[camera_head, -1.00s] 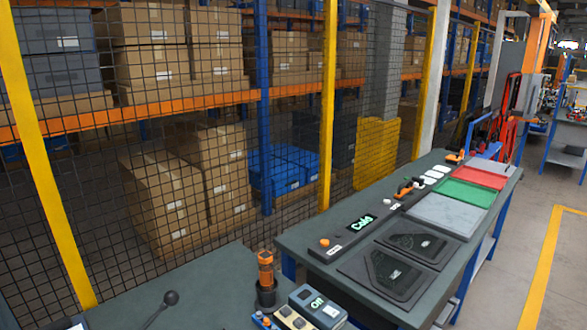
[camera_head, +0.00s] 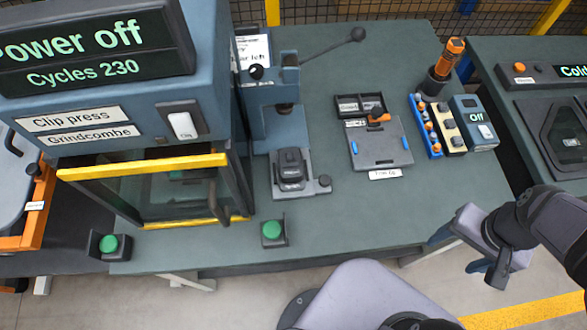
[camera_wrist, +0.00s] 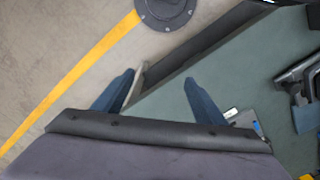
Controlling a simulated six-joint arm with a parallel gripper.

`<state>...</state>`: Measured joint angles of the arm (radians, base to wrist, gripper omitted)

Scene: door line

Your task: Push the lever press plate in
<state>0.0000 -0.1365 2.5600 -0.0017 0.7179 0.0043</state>
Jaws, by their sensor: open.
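The lever press (camera_head: 277,125) is a blue-grey stand on the green bench, left of the middle in the head view. Its lever reaches right and up to a black knob (camera_head: 358,34). A dark block (camera_head: 291,168) sits on a grey plate (camera_head: 300,188) at the press's foot, below the ram. A round knob (camera_head: 324,181) stands at the plate's right front corner. My gripper (camera_head: 459,252) is at the bench's front right edge, well right of the press, touching nothing I can make out. Its blue fingers are apart and empty in the wrist view (camera_wrist: 160,95).
The clip press (camera_head: 120,110) with a yellow-edged guard stands left of the lever press. Green buttons (camera_head: 272,231) line the bench front. A fixture tray (camera_head: 380,143), a blue rack (camera_head: 425,127) and a switch box (camera_head: 474,125) stand to the right. The bench's front right is clear.

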